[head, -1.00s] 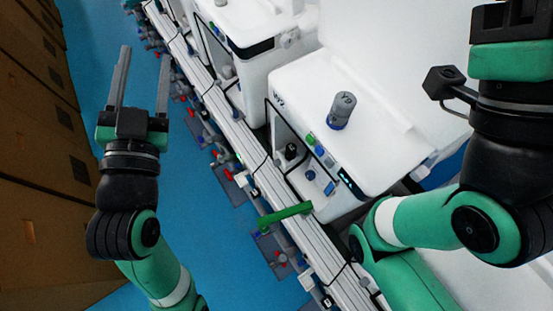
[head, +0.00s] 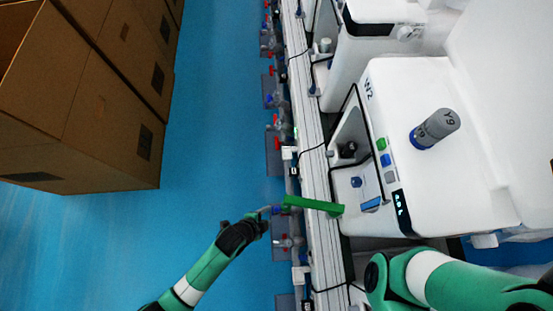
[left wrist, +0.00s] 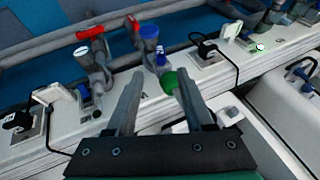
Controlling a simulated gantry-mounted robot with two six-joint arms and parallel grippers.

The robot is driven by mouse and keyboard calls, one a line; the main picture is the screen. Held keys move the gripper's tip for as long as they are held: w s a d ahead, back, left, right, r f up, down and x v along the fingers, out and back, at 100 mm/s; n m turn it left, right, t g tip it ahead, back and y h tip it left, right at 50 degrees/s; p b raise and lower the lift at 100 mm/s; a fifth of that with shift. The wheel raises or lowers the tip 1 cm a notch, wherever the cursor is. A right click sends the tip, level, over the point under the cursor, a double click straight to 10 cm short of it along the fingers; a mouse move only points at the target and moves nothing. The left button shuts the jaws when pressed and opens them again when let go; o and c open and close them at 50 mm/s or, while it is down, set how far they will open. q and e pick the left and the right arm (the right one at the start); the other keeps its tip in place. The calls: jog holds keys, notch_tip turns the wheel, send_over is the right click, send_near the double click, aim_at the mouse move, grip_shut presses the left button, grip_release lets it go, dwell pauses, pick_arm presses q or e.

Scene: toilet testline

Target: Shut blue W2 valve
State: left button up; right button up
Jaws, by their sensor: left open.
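The W2 unit (head: 375,110) is a white toilet-like housing marked W2 at the right of the head view. Pipes with red and blue valve handles run along the rail's left side. My left gripper (head: 266,211) is among them, beside a small blue handle (head: 277,209). No label there is readable, so I cannot tell which is W2's. My right gripper is out of view.
Red handles (left wrist: 90,33) stand nearby. Cardboard boxes (head: 110,90) stand at the left; the blue floor between is clear.

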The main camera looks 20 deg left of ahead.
aim_at(275, 210)
pick_arm(q)
jog(key=b+x, duration=0.5)
jog(key=x, duration=0.4)
jog(key=shift+w+f, duration=0.1)
jog(key=shift+w, duration=0.05)
grip_shut()
